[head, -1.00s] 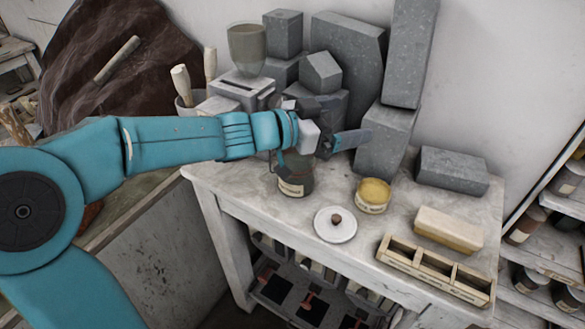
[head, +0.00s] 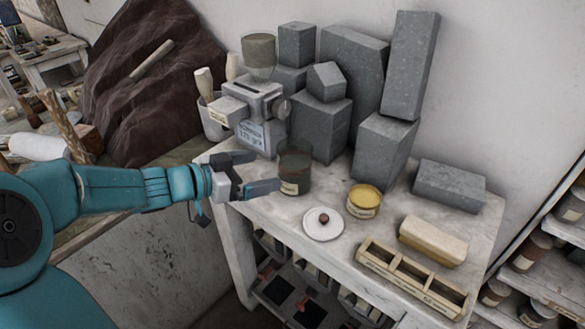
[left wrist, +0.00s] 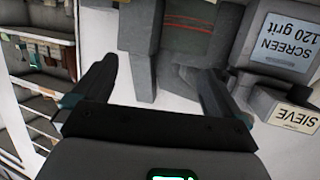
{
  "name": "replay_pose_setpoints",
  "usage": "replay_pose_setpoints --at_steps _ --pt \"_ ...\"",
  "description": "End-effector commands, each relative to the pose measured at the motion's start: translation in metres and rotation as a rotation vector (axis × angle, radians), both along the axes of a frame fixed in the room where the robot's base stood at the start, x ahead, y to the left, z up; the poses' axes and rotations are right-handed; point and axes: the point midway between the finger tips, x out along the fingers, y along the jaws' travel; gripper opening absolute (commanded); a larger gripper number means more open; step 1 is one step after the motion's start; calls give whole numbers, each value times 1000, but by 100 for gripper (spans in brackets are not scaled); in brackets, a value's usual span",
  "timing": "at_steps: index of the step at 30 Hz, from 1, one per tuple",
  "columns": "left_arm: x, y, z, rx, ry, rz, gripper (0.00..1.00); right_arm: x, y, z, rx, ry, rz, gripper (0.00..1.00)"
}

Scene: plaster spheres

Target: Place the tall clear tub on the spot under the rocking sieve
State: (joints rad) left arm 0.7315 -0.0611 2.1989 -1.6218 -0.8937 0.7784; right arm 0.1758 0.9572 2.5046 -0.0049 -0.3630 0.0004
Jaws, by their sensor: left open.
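The tall clear tub (head: 296,172), see-through and dark-tinted with a pale label, stands upright on the worktop, right of and in front of the grey sieve machine (head: 262,104). My left gripper (head: 262,171) is open and empty, just left of the tub, with its fingers pointing towards it. In the left wrist view, the tub (left wrist: 188,32) with thin red lines shows beyond the open fingers. The sieve's "SCREEN 120 grit" sign (left wrist: 285,42) and "SIEVE" block (left wrist: 294,117) are to its right there. I cannot make out the spot under the sieve. My right gripper is not in view.
A glassy hopper (head: 259,57) tops the machine. Grey stone blocks (head: 322,122) stand behind the tub. A white lid (head: 323,225), a yellow-topped pot (head: 363,201), a pale block (head: 433,240) and a divided wooden tray (head: 414,278) lie to the right. A brush pot (head: 213,118) is left of the sieve.

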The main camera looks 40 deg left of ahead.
Motion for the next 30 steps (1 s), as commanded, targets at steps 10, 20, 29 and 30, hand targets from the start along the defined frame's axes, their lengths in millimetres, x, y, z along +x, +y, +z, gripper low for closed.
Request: replay_pose_setpoints --at_steps 10,20,29,30 --pt "-9 39 -12 3 32 97 100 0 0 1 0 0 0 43" --pt "58 18 -34 2 33 95 100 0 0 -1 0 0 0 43" --pt "88 9 -43 4 33 101 100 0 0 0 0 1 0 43" --pt "92 7 -44 4 33 100 100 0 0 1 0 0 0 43"
